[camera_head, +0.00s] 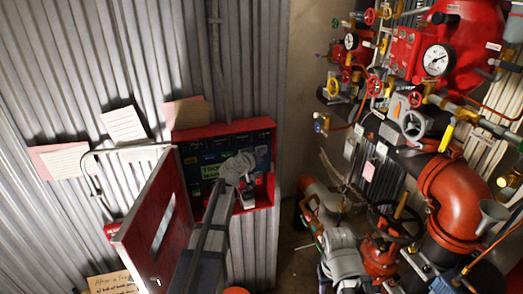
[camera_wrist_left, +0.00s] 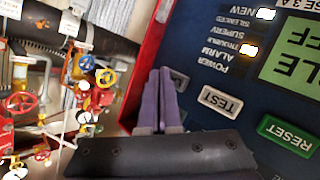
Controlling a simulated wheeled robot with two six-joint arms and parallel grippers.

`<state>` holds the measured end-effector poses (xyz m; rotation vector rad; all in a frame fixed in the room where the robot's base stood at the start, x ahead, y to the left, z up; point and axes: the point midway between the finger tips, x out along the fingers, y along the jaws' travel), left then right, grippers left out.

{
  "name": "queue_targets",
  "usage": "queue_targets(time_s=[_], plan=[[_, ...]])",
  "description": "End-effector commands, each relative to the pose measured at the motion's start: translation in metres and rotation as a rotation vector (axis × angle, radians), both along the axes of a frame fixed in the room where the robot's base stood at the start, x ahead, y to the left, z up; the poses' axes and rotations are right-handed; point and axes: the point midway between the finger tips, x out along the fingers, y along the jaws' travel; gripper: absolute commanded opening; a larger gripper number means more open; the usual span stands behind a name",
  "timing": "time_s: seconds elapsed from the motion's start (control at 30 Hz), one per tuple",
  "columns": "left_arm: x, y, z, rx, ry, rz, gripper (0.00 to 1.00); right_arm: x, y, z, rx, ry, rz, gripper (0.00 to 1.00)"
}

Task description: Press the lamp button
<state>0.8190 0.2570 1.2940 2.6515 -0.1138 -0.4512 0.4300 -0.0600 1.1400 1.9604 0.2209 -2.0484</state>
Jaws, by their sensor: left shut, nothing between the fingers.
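The dark blue control panel (camera_head: 222,143) sits in an open red wall box in the head view. Contact cannot be told. In the head view the left gripper (camera_head: 247,194) is at the box's lower right.
The red box door (camera_head: 155,225) hangs open left of my left arm. Paper notes (camera_head: 123,125) are on the corrugated wall. Red pipes, valves and a gauge (camera_head: 437,59) crowd the right side.

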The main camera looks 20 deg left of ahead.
Motion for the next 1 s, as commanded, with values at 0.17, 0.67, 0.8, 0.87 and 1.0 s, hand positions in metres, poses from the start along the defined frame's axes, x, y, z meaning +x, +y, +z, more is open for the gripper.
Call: queue_targets(time_s=[0.17,0.67,0.8,0.87,1.0], plan=[[-0.0001,0.0001,0.0000,0.000,0.000,0.000,0.00,0.0000,0.0000,0.0000,0.000,0.000,0.000,0.50],[0.0030,0.0021,-0.0001,0.000,0.000,0.000,0.00,0.0000,0.0000,0.0000,0.000,0.000,0.000,0.50],[0.0043,0.0031,0.0000,0.000,0.000,0.000,0.00,0.0000,0.0000,0.0000,0.000,0.000,0.000,0.50],[0.0049,0.0034,0.0000,0.000,0.000,0.000,0.00,0.0000,0.0000,0.0000,0.000,0.000,0.000,0.50],[0.0062,0.0044,0.0000,0.000,0.000,0.000,0.00,0.0000,0.0000,0.0000,0.000,0.000,0.000,0.50]])
